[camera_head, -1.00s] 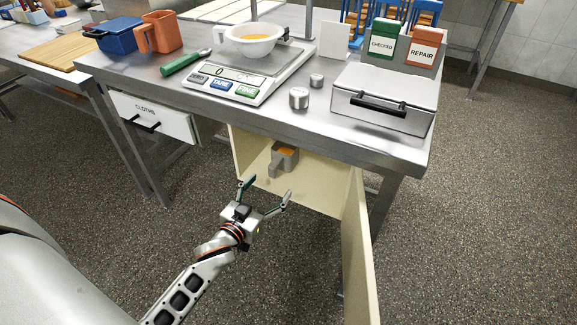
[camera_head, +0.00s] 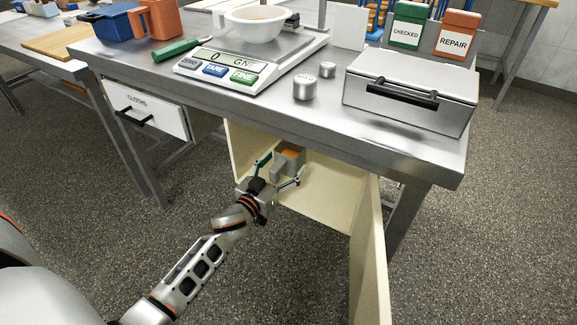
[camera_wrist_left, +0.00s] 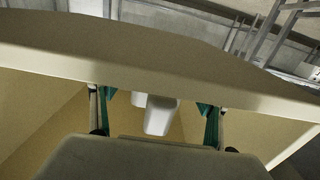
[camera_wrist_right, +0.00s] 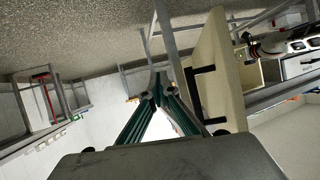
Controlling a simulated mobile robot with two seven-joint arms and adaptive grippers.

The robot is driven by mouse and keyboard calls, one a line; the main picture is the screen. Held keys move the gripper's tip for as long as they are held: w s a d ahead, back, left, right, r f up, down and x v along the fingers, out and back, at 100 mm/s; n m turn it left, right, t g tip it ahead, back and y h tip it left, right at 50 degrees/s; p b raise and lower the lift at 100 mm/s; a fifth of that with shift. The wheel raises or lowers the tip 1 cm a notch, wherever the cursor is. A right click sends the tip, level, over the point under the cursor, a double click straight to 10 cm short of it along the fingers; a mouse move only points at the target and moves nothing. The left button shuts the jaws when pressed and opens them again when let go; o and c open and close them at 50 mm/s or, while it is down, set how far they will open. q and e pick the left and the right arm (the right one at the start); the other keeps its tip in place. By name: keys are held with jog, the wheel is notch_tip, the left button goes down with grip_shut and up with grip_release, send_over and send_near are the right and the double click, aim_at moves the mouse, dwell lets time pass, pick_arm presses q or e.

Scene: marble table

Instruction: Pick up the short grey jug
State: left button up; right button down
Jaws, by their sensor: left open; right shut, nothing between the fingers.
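The short grey jug (camera_head: 290,159), with orange showing at its top, stands on the floor of the open cabinet (camera_head: 322,198) under the table. My left gripper (camera_head: 284,166) is open at the cabinet's front, its fingers spread towards the jug's near side. In the left wrist view the jug (camera_wrist_left: 158,117) shows pale between the two fingers (camera_wrist_left: 156,105), partly hidden by the gripper body and the cabinet's edge. I cannot tell whether a finger touches it. My right gripper (camera_wrist_right: 161,88) is shut and empty, away from the jug, and shows only in the right wrist view.
The cabinet door (camera_head: 370,250) stands open at the right. The metal tabletop (camera_head: 330,130) overhangs the cabinet. On it are a scale (camera_head: 240,70) with a white bowl (camera_head: 255,22), small weights (camera_head: 304,88) and a metal box (camera_head: 412,90). A cloths drawer (camera_head: 150,108) is to the left.

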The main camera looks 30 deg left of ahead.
pick_arm(q)
jog(key=shift+w+f, duration=0.2)
jog(key=shift+w, duration=0.65)
jog(key=shift+w+r, duration=0.1)
jog(key=shift+w, duration=0.05)
jog(key=c, duration=1.6)
jog(key=shift+o, duration=0.2)
jog(key=shift+r, duration=0.1)
